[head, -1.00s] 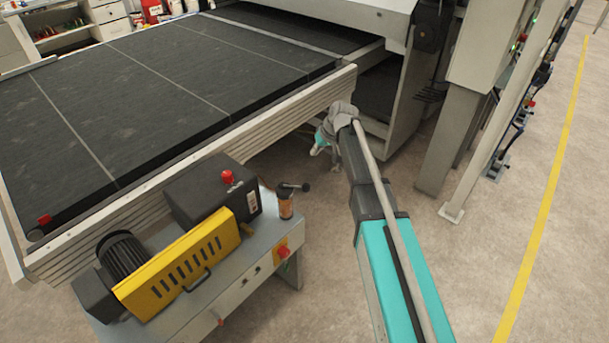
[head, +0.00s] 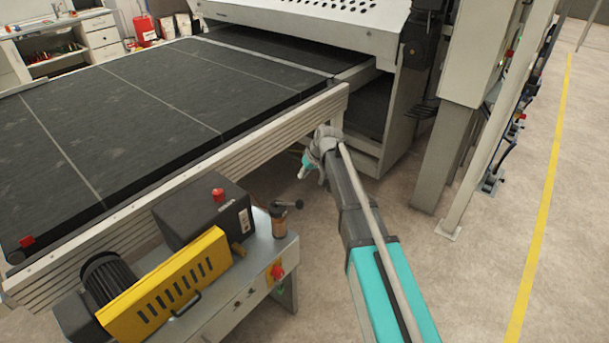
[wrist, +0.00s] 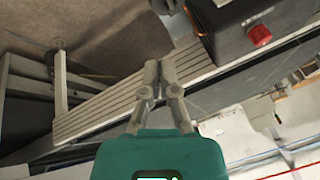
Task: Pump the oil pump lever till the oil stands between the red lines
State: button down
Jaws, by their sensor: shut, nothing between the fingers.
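The oil pump (head: 279,219) is a small brownish cylinder with a dark top on the right part of the grey machine stand in the head view. Its dark lever (head: 290,205) sticks out to the right and ends in a round knob. The oil level and red lines are too small to make out. My gripper (wrist: 158,65) is shut and empty in the wrist view. In the head view the end of my arm is beyond the pump and apart from it, near the conveyor's side rail; the fingertips are not clear there. The pump does not show clearly in the wrist view.
The stand carries a dark box with a red button (head: 217,194), a yellow guard (head: 165,285) and a motor (head: 104,273). The conveyor's side rail (head: 200,175) runs behind it. A grey post (head: 480,150) stands to the right. Floor right of the stand is open.

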notch_tip(320, 180, down, 7)
jog(key=s+a+b, duration=0.1)
jog(key=s+b, duration=0.1)
jog(key=b, duration=0.4)
jog(key=shift+s+a, duration=0.1)
dwell(0.4)
jog(key=shift+s+f+b, duration=0.15)
jog(key=shift+f+b, duration=0.2)
jog(key=shift+b, duration=0.4)
